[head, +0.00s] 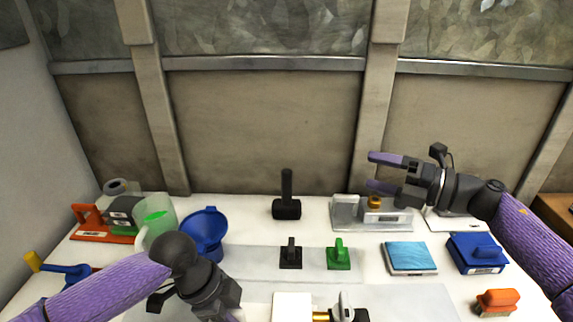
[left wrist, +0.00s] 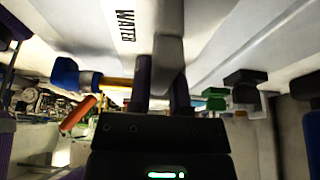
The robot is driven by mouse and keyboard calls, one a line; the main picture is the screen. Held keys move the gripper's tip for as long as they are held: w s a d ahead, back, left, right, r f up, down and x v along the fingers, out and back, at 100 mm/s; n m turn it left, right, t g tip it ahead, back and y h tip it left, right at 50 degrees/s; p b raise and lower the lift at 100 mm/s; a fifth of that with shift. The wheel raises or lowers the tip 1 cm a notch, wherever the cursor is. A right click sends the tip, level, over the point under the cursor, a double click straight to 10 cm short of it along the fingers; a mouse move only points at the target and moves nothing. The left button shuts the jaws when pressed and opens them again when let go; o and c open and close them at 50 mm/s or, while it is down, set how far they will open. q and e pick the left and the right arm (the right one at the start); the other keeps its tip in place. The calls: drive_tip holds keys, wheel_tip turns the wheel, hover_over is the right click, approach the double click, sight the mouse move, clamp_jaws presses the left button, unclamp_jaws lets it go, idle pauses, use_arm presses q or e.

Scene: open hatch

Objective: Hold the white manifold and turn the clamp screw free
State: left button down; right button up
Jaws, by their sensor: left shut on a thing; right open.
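The white manifold (head: 292,306) is at the bottom edge of the head view, partly cut off. A brass piece (head: 321,316) and a silver clamp part with black (head: 346,306) sit at its right; the clamp screw itself is not clear. My left gripper (head: 228,308) is left of the manifold, its fingertips hidden. In the left wrist view it (left wrist: 162,92) is shut on a grey-white tab of the white manifold (left wrist: 120,12), which is marked WATER. My right gripper (head: 377,173) is open and empty, raised above the back right of the table, far from the clamp.
A black mallet (head: 287,205), black block (head: 291,254), green block (head: 338,255), light blue pad (head: 410,257), blue box (head: 476,252) and orange brush (head: 497,300) stand on the white table. A blue funnel (head: 203,232) and clear jug (head: 158,215) are left. A grey-white fixture (head: 345,212) is below my right gripper.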

drive_tip(key=s+a+n+g+h, duration=0.3)
drive_tip(key=s+a+n+g, duration=0.3)
drive_tip(key=a+n+g, duration=0.3)
drive_tip(key=n+h, duration=1.1)
drive_tip(key=h, duration=0.2)
hover_over(346, 303)
wheel_tip(346, 303, down, 4)
drive_tip(key=shift+f, duration=0.15)
drive_tip(key=shift+f, duration=6)
